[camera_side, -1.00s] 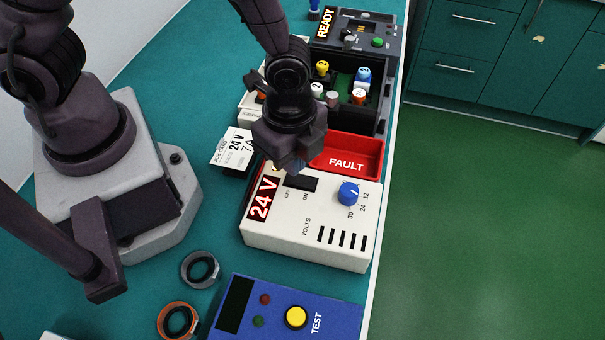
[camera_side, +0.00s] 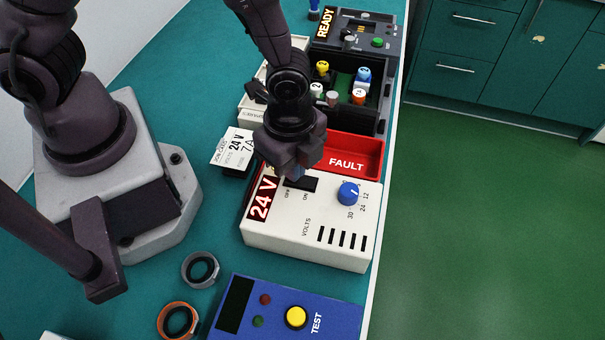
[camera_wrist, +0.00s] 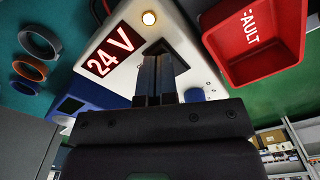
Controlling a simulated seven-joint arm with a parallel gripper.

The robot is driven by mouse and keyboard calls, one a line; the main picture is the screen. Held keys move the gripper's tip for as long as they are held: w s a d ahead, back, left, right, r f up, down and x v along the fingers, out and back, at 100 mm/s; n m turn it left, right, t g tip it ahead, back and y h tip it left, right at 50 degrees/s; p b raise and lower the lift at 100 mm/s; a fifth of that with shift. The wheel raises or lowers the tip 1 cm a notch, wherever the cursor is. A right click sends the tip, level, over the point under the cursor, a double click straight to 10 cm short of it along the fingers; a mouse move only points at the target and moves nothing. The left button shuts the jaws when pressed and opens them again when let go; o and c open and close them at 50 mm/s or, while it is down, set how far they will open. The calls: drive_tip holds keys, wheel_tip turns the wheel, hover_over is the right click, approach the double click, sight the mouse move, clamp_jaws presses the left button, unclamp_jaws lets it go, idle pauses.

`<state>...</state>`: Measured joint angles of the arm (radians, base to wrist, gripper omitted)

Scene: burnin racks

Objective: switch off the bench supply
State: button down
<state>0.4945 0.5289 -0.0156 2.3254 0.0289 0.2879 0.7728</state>
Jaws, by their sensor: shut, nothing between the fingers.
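The bench supply (camera_side: 285,232) is a white box with a lit red "24 V" display, a blue volts knob (camera_side: 348,193) and a black OFF/ON rocker switch (camera_side: 301,183). In the wrist view the supply (camera_wrist: 128,75) shows its display and a glowing round lamp (camera_wrist: 148,18). My gripper (camera_side: 296,172) is shut and empty, low over the switch end of the supply. In the wrist view the shut fingers (camera_wrist: 159,62) reach to the dark switch and cover part of it. I cannot tell whether they touch it, nor which way the rocker is tilted.
A red FAULT tray (camera_side: 352,160) stands just behind the supply. Behind it is a black rack (camera_side: 377,127) with coloured parts. A blue TEST box (camera_side: 270,312) with a yellow button is in front. A job card (camera_side: 232,150) and two rings (camera_side: 200,270) lie left.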

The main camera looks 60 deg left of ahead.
drive_tip(key=shift+f, duration=0.4)
drive_tip(key=shift+r, duration=3.55)
drive_tip(key=shift+s+n, duration=0.15)
drive_tip(key=shift+n, duration=0.15)
drive_tip(key=s+a+r+n+t, duration=0.2)
drive_tip(key=a+r+n, duration=0.5)
drive_tip(key=r, duration=0.3)
drive_tip(key=s+a+r+n+t, duration=0.3)
drive_tip(key=a+r+n, duration=0.4)
drive_tip(key=r, duration=0.3)
drive_tip(key=shift+r+t, duration=0.2)
drive_tip(key=shift+t, duration=0.1)
